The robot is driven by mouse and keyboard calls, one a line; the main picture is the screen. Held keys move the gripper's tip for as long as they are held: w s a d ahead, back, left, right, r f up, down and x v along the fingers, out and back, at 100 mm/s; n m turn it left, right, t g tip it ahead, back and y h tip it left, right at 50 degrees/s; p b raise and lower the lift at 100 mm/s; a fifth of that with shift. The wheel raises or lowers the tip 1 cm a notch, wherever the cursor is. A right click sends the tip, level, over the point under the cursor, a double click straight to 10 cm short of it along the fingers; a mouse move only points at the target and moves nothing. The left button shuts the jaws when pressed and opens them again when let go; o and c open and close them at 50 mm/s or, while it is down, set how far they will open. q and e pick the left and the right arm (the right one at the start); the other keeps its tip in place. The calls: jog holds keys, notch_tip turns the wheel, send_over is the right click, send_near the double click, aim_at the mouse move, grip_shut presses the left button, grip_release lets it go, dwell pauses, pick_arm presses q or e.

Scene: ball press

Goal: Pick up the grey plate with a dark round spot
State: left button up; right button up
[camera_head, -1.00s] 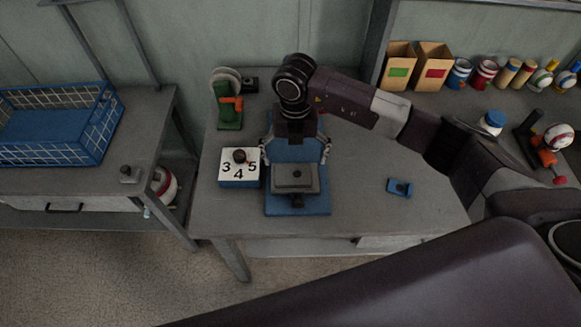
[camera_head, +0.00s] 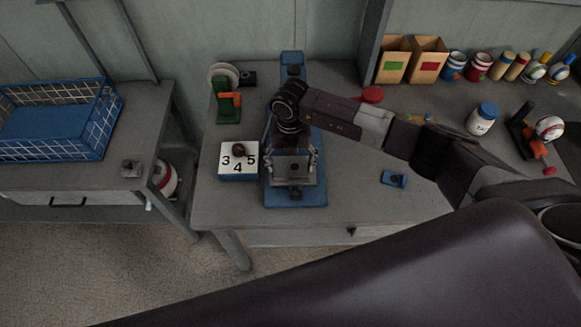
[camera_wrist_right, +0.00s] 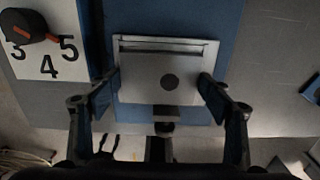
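The grey plate (camera_head: 291,174) with a dark round spot sits on the blue press (camera_head: 296,200) on the table. In the right wrist view the plate (camera_wrist_right: 145,92) lies flat, with its dark spot near the middle. My right gripper (camera_head: 293,170) is above the plate. Its two fingers stand apart, one at each side edge of the plate, as the right wrist view of the gripper (camera_wrist_right: 158,88) shows. I cannot tell whether the fingertips touch the plate. My left gripper is not in view.
A white dial box (camera_head: 238,171) with numbers stands just left of the press. A small blue part (camera_head: 394,179) lies to the right on bare table. A green device (camera_head: 228,106) stands behind left. A blue wire basket (camera_head: 93,137) is on the left table.

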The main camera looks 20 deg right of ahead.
jog(key=c, duration=0.7)
jog(key=shift+c, duration=0.3)
jog(key=shift+r, duration=0.2)
